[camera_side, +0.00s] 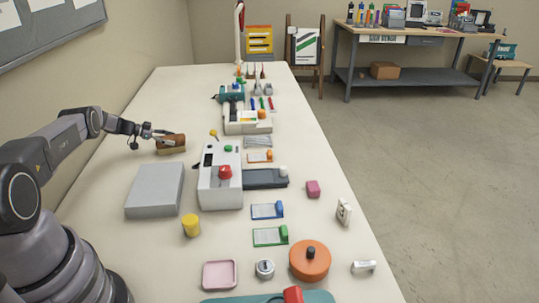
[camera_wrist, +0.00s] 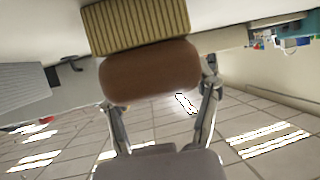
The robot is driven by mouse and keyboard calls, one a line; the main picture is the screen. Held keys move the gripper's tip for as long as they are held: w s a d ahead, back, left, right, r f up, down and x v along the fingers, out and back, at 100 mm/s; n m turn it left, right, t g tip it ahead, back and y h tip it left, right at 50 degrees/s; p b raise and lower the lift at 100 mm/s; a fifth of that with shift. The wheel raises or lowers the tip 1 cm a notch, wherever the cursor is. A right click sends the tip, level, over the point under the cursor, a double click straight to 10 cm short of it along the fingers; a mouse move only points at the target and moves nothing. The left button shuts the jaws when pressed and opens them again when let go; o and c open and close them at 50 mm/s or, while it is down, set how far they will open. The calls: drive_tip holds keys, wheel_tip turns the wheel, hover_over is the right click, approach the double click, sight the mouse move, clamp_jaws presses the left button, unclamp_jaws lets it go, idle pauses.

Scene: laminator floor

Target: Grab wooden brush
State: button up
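The wooden brush (camera_side: 171,140) is at the far left of the long table, its reddish-brown back above and its tan bristles below. In the wrist view the brush (camera_wrist: 150,72) fills the upper middle, slightly tilted, bristles towards the top. My gripper (camera_side: 150,133) is at its left end in the side view. In the wrist view my gripper's fingers (camera_wrist: 160,95) are spread wide, one at each side of the brown back. The left fingertip is partly hidden by the brush. I cannot tell whether both fingers press on it or whether the bristles rest on the table.
A grey flat box (camera_side: 155,190) lies in front of the brush. A yellow cylinder (camera_side: 191,226) stands closer to the camera. The table left of the brush is clear.

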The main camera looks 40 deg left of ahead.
drive_tip(key=c, duration=0.6)
drive_tip(key=shift+r, duration=0.15)
